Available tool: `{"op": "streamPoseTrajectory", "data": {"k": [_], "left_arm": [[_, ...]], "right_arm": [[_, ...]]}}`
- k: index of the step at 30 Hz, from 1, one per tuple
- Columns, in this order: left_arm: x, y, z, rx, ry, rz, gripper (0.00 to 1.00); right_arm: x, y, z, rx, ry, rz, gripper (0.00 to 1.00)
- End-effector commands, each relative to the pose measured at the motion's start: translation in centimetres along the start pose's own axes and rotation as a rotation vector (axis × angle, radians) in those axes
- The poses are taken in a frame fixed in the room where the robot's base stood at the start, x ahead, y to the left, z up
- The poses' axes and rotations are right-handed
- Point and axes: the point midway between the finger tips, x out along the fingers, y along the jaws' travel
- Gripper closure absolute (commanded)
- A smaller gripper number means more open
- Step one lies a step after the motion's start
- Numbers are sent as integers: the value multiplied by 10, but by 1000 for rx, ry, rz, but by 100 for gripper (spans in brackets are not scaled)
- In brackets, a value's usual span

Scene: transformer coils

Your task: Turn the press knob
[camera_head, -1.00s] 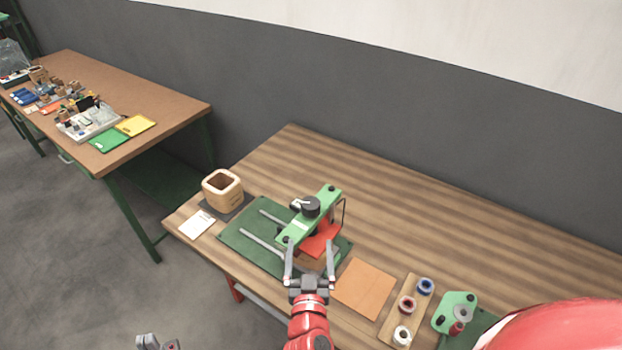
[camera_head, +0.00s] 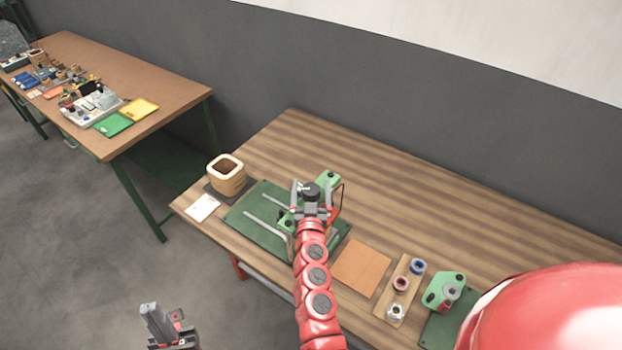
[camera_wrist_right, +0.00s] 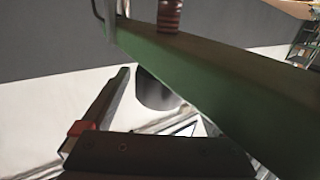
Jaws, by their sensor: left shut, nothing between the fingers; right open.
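The press knob (camera_head: 309,190) is a black round knob on top of the press's green beam (camera_head: 328,180). My right gripper (camera_head: 317,187) is open, with one finger on each side of the knob in the head view; I cannot tell if they touch it. In the right wrist view, which looks upside down, the dark knob (camera_wrist_right: 155,92) hangs from the green beam (camera_wrist_right: 200,85), with a finger to its left and a brown threaded screw (camera_wrist_right: 169,15) above. My arm hides much of the press. My left gripper (camera_head: 150,308) is shut and empty, low over the floor.
The press stands on a green base (camera_head: 260,235). A wooden square cup (camera_head: 228,182) and white card (camera_head: 202,207) are left of it. An orange sheet (camera_head: 362,267), a spool board (camera_head: 397,300) and a green fixture (camera_head: 440,292) are right. The table's back is clear.

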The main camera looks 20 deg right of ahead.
Motion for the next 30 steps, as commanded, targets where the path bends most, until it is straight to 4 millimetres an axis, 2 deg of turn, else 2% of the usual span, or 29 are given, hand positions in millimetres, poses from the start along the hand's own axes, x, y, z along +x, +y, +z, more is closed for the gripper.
{"op": "streamPoseTrajectory", "data": {"k": [3,6,16,30], "left_arm": [[2,0,0,0,0,0,100],[2,0,0,0,0,0,100],[2,0,0,0,0,0,100],[2,0,0,0,0,0,100]], "right_arm": [[14,-2,-1,-2,1,-4,6],[20,-1,0,-1,0,-3,6],[22,-1,0,0,0,-1,8],[22,-1,0,0,0,-1,92]]}}
